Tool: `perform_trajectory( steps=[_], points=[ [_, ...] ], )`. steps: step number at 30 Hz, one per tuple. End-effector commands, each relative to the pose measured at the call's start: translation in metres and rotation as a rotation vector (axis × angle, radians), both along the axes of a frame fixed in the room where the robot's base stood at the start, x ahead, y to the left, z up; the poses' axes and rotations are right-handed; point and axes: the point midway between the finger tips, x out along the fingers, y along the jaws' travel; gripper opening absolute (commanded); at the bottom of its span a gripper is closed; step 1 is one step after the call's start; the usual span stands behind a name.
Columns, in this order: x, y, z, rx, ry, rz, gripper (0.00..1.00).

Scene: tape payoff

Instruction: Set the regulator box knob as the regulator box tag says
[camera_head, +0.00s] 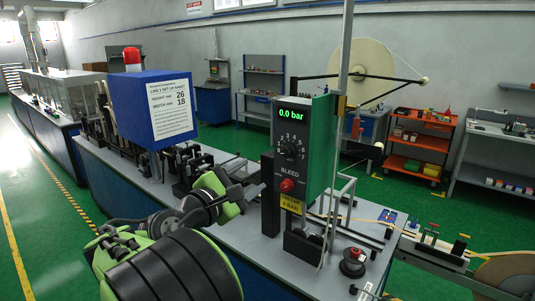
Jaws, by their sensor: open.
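The regulator box (322,150) is a tall green box with a black front, standing on the grey bench. Its display (292,114) reads 0.0 bar in green. Below it is a dark knob (291,152) ringed by white numerals; its pointer is too small to read. Under the word BLEED is a red button (287,186). The yellow tag (291,205) below appears to read 6 BAR, in small print. My gripper (254,190) is open, left of the box and lower than the knob, apart from it. My green and black arm partly hides its fingers.
Black fixtures line the bench (240,235) behind my gripper. A thin post rises beside the regulator box. Orange shelves (420,145) stand beyond.

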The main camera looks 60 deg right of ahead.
Motion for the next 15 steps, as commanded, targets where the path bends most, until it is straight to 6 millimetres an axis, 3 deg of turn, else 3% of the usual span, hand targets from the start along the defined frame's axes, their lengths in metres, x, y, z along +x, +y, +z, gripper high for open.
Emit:
perform_trajectory(
  steps=[7, 15],
  points=[
    [-0.004, -0.020, 0.001, 0.005, -0.004, -0.004, 0.57],
    [-0.010, -0.088, 0.001, 0.007, -0.006, -0.006, 0.57]
  ],
)
